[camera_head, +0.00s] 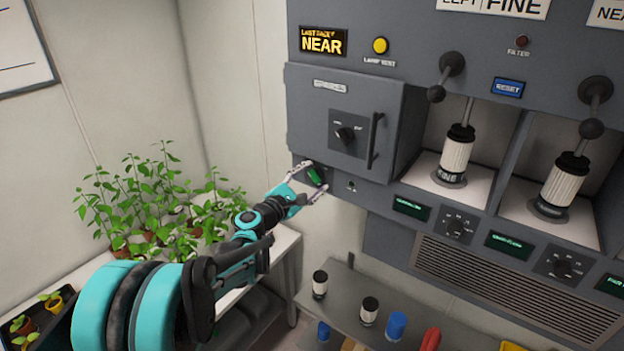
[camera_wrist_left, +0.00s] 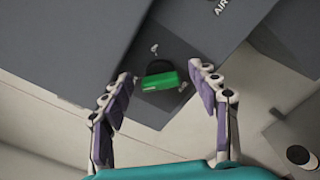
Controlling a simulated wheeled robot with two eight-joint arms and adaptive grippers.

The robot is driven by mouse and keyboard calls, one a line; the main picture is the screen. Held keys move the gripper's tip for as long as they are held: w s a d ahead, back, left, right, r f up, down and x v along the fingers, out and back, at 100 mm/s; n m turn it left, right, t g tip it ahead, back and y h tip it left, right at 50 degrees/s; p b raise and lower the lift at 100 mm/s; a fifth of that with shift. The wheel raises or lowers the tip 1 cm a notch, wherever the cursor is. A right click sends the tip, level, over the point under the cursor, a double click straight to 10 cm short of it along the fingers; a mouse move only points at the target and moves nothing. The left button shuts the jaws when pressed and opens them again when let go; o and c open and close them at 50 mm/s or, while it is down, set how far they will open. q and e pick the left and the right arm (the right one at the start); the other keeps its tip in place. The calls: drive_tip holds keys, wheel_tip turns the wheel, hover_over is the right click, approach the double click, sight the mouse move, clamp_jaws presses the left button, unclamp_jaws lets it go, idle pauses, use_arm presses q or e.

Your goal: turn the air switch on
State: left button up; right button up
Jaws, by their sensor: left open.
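The air switch is a green rocker (camera_head: 314,177) on a dark mount, low at the left corner of the grey cabinet. It also shows in the left wrist view as a green block (camera_wrist_left: 161,81) on a dark round base, below a label that begins "AIR". My left gripper (camera_head: 308,181) is open in front of the switch. In the left wrist view its two fingers (camera_wrist_left: 163,88) stand on either side of the green block, with gaps on both sides. Whether a fingertip touches the panel cannot be told. The right gripper is not in view.
A closed cabinet door (camera_head: 345,115) with a knob and bar handle is above the switch. A small keyhole-like fitting (camera_head: 351,187) is to its right. White filter cartridges (camera_head: 455,160) stand in bays further right. Potted plants (camera_head: 160,205) are on a white table at left. A lower shelf (camera_head: 340,300) holds small containers.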

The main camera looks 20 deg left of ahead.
use_arm(q)
drive_tip(key=shift+a, duration=0.1)
drive_tip(key=c, duration=1.2)
drive_tip(key=shift+o, duration=0.2)
drive_tip(key=shift+f+m, duration=0.1)
drive_tip(key=shift+m, duration=0.2)
drive_tip(key=m+b, duration=0.2)
drive_tip(key=m, duration=0.1)
drive_tip(key=shift+f+m, duration=0.15)
drive_tip(key=shift+m, duration=0.15)
drive_tip(key=m+b, duration=0.2)
drive_tip(key=m, duration=0.2)
drive_tip(key=shift+f+m, duration=0.1)
drive_tip(key=shift+m, duration=0.2)
drive_tip(key=m+b, duration=0.1)
drive_tip(key=m, duration=0.3)
drive_tip(key=shift+f+b, duration=0.1)
drive_tip(key=shift+b, duration=0.2)
drive_tip(key=m+b, duration=0.1)
drive_tip(key=m, duration=0.4)
